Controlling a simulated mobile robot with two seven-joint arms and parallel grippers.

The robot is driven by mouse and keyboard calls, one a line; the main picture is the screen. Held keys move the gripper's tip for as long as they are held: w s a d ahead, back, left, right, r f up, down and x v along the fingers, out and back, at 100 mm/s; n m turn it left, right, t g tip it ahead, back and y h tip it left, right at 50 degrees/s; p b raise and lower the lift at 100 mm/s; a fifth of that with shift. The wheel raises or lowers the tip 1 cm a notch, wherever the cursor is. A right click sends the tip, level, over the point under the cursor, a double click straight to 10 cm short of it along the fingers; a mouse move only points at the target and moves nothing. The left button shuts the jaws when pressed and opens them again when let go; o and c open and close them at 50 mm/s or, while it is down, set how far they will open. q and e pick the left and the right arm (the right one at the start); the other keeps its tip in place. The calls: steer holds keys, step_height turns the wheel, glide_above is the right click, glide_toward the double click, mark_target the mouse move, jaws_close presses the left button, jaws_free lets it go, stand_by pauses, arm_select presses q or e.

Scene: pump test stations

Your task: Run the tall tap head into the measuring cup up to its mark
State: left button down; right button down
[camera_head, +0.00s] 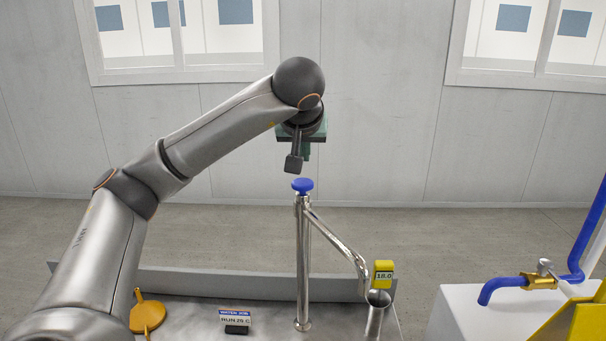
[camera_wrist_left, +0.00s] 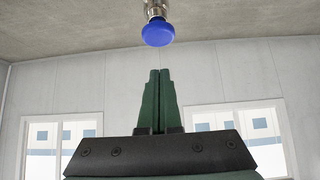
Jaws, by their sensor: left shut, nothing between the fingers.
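The tall tap head stands on a metal counter as a shiny upright pipe (camera_head: 303,262) with a blue knob (camera_head: 302,186) on top. Its spout (camera_head: 340,240) slopes down to the right and ends beside the mouth of a metal cup (camera_head: 375,318). No mark or liquid in the cup can be made out, and I see no water running. My left gripper (camera_head: 306,172) is shut and empty, just above the blue knob in the head view. In the left wrist view its green fingers (camera_wrist_left: 158,74) are together, with the knob (camera_wrist_left: 158,34) beyond their tips. My right gripper is not in view.
A small sign (camera_head: 236,317) reads "WATER JOB RUN 25 C". A yellow paddle-shaped piece (camera_head: 147,316) is at left. A blue pipe with a brass valve (camera_head: 541,278) is at right, by a white block (camera_head: 465,315).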

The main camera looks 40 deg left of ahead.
mark_target(303, 184)
arm_select(q)
steer(key=shift+w+a+f, duration=0.1)
steer(key=shift+f, duration=2.05)
steer(key=shift+f+b, duration=0.3)
steer(key=shift+f, duration=0.65)
step_height(303, 184, up, 4)
steer(key=p, duration=0.4)
steer(key=shift+r, duration=0.15)
steer(key=v, duration=1)
steer(key=shift+p, duration=0.4)
